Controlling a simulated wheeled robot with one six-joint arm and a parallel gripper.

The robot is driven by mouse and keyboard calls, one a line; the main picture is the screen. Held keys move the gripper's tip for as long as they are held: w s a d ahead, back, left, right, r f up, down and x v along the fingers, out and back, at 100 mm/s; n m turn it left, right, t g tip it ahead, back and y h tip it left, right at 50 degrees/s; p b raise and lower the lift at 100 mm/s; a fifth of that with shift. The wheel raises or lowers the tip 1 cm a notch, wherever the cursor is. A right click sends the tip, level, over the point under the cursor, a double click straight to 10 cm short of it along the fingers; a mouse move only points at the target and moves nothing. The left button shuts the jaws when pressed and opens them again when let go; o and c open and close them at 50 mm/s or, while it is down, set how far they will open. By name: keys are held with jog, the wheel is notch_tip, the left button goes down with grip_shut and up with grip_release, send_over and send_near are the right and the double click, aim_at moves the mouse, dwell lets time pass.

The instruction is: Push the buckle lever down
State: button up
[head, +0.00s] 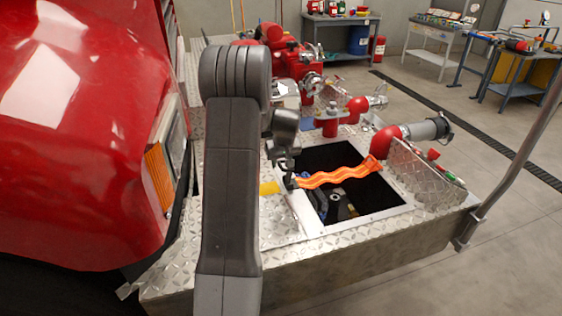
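An orange wavy strap (340,177) runs across a square dark opening (362,208) in the bumper deck. Its left end meets a small dark buckle-like part at the opening's left edge; the lever cannot be told apart there. My gripper (287,178) is at that left end, pointing down, close to or touching the dark part. Its fingers are small and dark, partly hidden behind my arm, so whether they are open or shut is unclear.
A red truck front (80,120) stands close on the left. Red elbow pipes (385,140) and a red pump (290,62) stand beyond the opening. A yellow patch (270,188) lies on the tread-plate deck (300,255). A grey post (515,160) rises at the right. Workbenches stand behind.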

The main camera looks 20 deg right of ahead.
jog(key=shift+c, duration=0.3)
grip_shut()
jog(key=shift+d, duration=0.1)
